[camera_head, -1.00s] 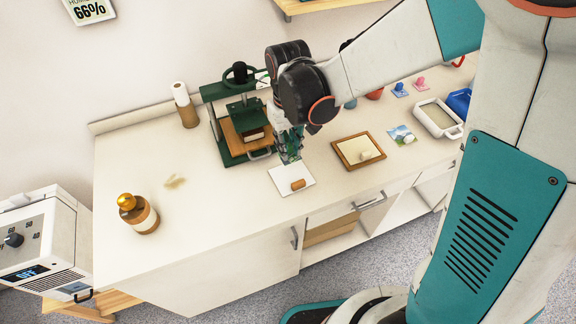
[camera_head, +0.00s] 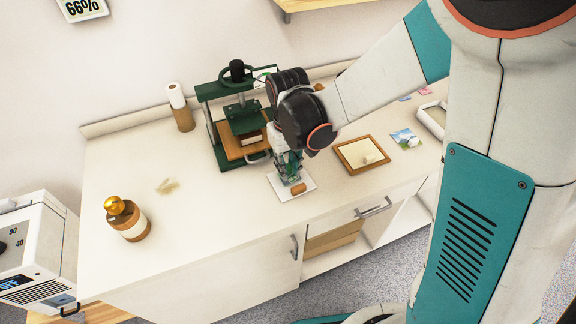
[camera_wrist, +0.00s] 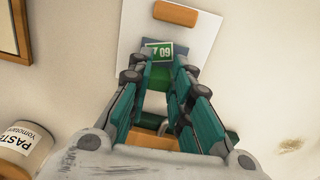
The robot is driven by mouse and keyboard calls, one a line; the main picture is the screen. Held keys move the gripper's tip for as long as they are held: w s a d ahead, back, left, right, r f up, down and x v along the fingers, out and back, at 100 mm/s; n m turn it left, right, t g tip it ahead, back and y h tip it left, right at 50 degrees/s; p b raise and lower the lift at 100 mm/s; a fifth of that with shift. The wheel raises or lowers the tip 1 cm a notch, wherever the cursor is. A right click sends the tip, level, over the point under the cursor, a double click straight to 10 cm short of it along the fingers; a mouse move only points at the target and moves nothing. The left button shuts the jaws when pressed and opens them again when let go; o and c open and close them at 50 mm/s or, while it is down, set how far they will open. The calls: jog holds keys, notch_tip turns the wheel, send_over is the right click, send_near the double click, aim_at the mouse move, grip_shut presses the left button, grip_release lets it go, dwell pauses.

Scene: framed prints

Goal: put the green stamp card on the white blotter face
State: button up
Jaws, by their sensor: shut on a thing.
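The green stamp card (camera_wrist: 160,51), marked with a white "60" that reads upside down, is between my fingertips in the wrist view. My gripper (camera_wrist: 160,62) is shut on it. The white blotter (camera_wrist: 203,48) lies flat on the counter beneath and behind the card. A brown block (camera_wrist: 175,13) sits at the blotter's far edge. In the head view my gripper (camera_head: 291,176) points down over the blotter (camera_head: 308,182), close to its surface, near the brown block (camera_head: 298,188). I cannot tell whether the card touches the blotter.
A green press (camera_head: 243,120) stands just behind left of my gripper. A wood-framed tray (camera_head: 350,154) lies to the right, with a picture card (camera_head: 406,138) beyond. A paste jar (camera_wrist: 22,145) shows at the wrist view's left.

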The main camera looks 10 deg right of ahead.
jog(key=shift+f, duration=0.2)
jog(key=o, duration=0.8)
jog(key=shift+o, duration=0.2)
jog(key=shift+r, duration=0.1)
notch_tip(320, 180, up, 12)
jog(key=p, duration=0.4)
